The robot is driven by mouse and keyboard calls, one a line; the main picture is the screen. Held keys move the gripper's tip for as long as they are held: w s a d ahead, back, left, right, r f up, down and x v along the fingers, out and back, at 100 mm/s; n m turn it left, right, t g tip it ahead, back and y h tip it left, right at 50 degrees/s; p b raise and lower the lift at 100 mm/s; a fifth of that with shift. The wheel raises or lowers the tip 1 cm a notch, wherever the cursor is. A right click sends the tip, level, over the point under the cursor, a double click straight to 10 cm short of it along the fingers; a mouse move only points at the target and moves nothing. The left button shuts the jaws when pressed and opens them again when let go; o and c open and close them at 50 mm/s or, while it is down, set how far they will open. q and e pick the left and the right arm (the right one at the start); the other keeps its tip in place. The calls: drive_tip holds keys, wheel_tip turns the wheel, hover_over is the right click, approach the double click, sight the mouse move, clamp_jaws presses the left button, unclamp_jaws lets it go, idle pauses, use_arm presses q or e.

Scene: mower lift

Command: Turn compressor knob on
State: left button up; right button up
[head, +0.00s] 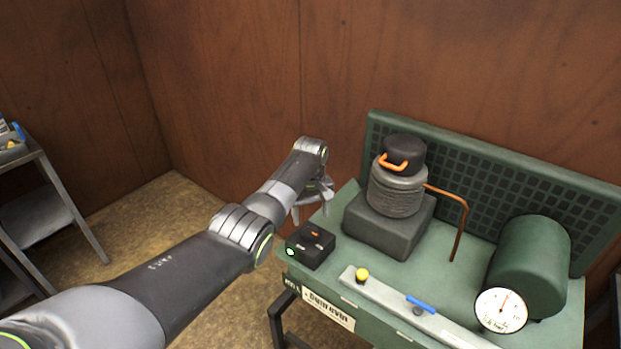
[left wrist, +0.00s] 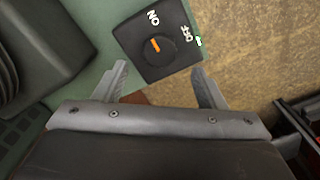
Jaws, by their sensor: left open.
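The compressor knob (left wrist: 156,46) is dark and round with a short orange mark, on a black switch box (head: 318,257) at the left end of the green compressor bench. White ON and OFF labels show in the left wrist view. The orange mark lies roughly along the ON side; its exact setting is hard to tell. A green light (head: 290,252) shows on the box's side. My left gripper (head: 312,203) is open and empty, beside the box in the head view. In the left wrist view its fingertips (left wrist: 159,70) point towards the box, with the knob just beyond them. My right gripper is out of view.
A dark ribbed motor (head: 396,190) with an orange handle stands behind the box, with a copper pipe (head: 465,215) beside it. A green tank (head: 535,262) and a gauge (head: 501,310) stand at the right. A grey strip (head: 390,298) carries a yellow button and blue lever.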

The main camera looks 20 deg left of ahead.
sight(311, 232)
use_arm(q)
wheel_tip(311, 232, up, 11)
drive_tip(key=b, duration=0.1)
drive_tip(key=shift+b, duration=0.3)
